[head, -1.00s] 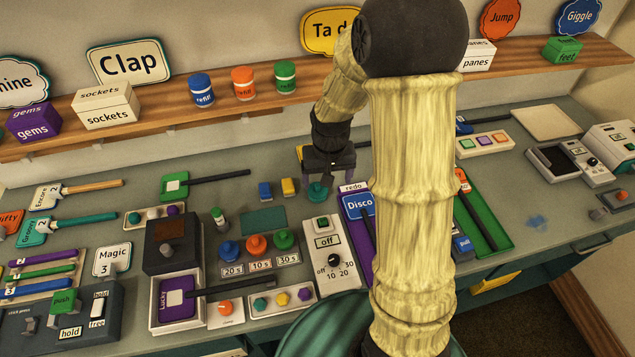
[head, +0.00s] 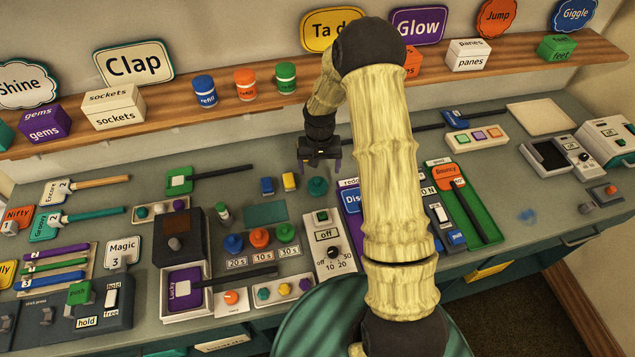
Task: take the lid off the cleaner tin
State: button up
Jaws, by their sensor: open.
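No label reading "cleaner" can be made out, so I cannot tell for sure which thing is the cleaner tin. Three lidded tins marked "refill" stand upright on the shelf: a blue one (head: 204,91), an orange one (head: 245,84) and a green one (head: 286,77). A small white container with a green top (head: 222,212) stands on the bench, left of the teal pad. My gripper (head: 320,166) points down with its fingers apart and nothing between them. It is above the back of the bench, by a small teal knobbed piece (head: 317,187), and apart from the tins.
The wooden shelf (head: 170,120) runs along the wall behind my gripper. A dial box (head: 331,243) and knobbed trays crowd the front. The bench right of the green tray is partly clear.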

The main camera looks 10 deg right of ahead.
aim_at(318, 181)
jog(key=shift+f, duration=0.5)
jog(key=shift+s+a+f+p, duration=0.15)
jog(key=shift+f+p, duration=0.25)
jog(key=shift+p, duration=0.15)
jog(key=f+p, duration=0.1)
jog(key=f, duration=0.2)
jog(key=shift+s+a+p, duration=0.1)
jog(key=shift+a+p, duration=0.1)
jog(key=shift+p, duration=0.15)
jog(key=shift+f, duration=0.7)
jog(key=c, duration=1)
